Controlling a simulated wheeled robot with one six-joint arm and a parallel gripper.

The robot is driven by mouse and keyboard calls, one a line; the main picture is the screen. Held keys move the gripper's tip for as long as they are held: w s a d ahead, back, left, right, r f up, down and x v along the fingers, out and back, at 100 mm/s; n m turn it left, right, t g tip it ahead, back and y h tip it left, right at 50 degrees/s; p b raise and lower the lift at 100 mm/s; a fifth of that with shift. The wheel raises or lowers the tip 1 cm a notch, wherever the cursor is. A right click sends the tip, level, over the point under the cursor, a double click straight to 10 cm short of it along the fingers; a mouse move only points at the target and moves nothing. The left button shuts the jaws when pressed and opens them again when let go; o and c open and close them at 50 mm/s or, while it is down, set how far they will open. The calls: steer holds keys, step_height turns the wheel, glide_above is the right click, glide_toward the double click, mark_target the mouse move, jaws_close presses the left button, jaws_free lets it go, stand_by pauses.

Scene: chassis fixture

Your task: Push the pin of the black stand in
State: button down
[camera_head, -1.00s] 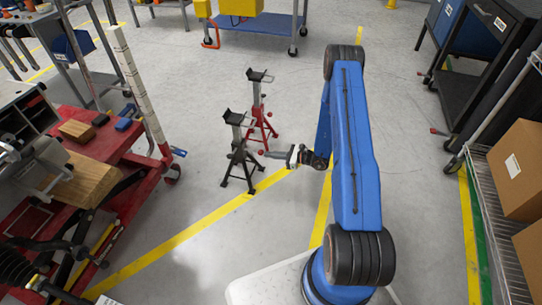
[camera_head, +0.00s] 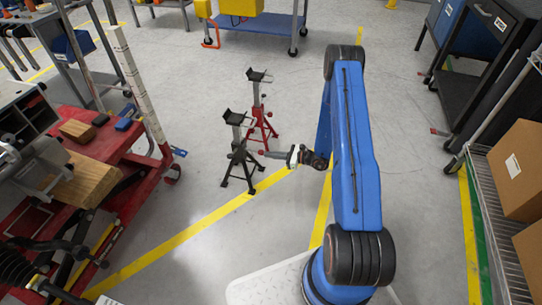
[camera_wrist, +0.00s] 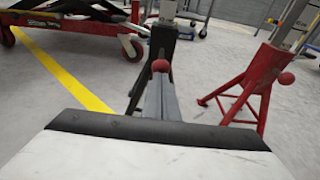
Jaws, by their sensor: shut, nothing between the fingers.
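The black stand (camera_head: 238,150) stands upright on the floor, left of my gripper in the head view. In the wrist view its dark post (camera_wrist: 163,42) rises straight ahead. The red ball end of its pin (camera_wrist: 160,66) shows just past my fingertips, in line with them. My gripper (camera_wrist: 160,82) is shut and empty, pointing at the ball; I cannot tell whether they touch. In the head view my gripper (camera_head: 262,154) reaches left toward the stand at mid height. The pin's shaft is hidden behind the ball and fingers.
A red stand (camera_head: 262,115) stands close behind the black one; in the wrist view it is at the right (camera_wrist: 250,88). A red cart (camera_head: 125,150) is at the left. The floor between cart and black stand is clear, crossed by yellow lines.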

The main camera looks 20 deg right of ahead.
stand_by(0.4)
steer(key=shift+r+x, duration=0.2)
steer(key=shift+x, duration=0.9)
steer(key=shift+r+x, duration=0.2)
steer(key=shift+x, duration=0.85)
steer(key=shift+d, duration=0.1)
steer(key=v, duration=1)
steer(key=shift+s+d, duration=0.2)
steer(key=shift+s, duration=0.05)
steer(key=shift+f, duration=0.2)
steer(key=shift+r, duration=0.15)
